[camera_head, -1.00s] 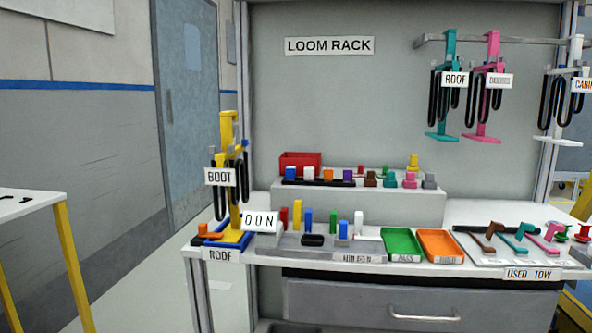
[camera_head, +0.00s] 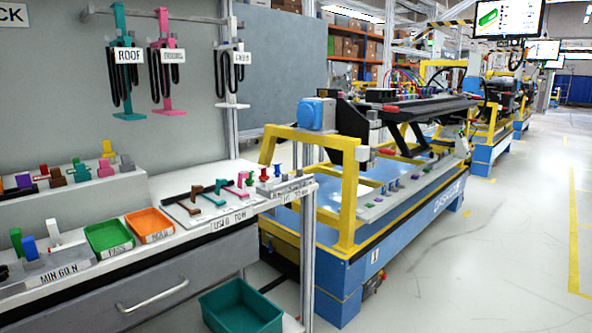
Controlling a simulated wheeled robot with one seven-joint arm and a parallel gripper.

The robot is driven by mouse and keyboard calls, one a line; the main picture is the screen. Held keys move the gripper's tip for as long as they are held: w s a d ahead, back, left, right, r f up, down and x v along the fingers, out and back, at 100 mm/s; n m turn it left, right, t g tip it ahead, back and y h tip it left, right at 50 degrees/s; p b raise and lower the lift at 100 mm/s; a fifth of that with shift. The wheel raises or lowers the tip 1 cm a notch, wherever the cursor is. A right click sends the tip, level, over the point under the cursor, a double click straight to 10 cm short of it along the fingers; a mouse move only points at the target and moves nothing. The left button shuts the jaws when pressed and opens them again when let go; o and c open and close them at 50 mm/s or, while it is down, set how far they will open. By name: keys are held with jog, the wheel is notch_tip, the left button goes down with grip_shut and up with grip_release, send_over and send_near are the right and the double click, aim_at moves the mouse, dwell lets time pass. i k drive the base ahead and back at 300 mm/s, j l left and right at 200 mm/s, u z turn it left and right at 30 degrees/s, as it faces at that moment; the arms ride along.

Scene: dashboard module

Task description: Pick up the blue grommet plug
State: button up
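No part that I can tell for sure as the blue grommet plug shows. A small upright blue block (camera_head: 29,247) stands at the left of the bench next to a green and a white one; I cannot tell whether it is a plug. Small spool-like plugs, a green one (camera_head: 250,179) and a red one (camera_head: 263,173), stand at the right end of the bench by the used-tow tray (camera_head: 190,216). Small coloured parts (camera_head: 400,184) on the station at the right are too small to tell. My gripper is out of view.
A green tray (camera_head: 108,236) and an orange tray (camera_head: 150,224) sit on the bench. A teal bin (camera_head: 241,308) is below its front edge. A yellow frame (camera_head: 350,190) with a large blue block (camera_head: 316,114) stands right of the bench. The floor (camera_head: 480,270) at the right is clear.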

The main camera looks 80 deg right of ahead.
aim_at(276, 172)
jog(key=z, duration=2.45)
jog(key=i+l+u, duration=0.2)
jog(key=i+l, duration=0.2)
jog(key=l, duration=0.25)
jog(key=i+l+u, duration=0.1)
jog(key=l, duration=0.25)
jog(key=i+l+u, duration=0.1)
jog(key=i+l, duration=0.15)
jog(key=i+l+u, duration=0.1)
jog(key=l, duration=0.4)
jog(key=i, duration=0.05)
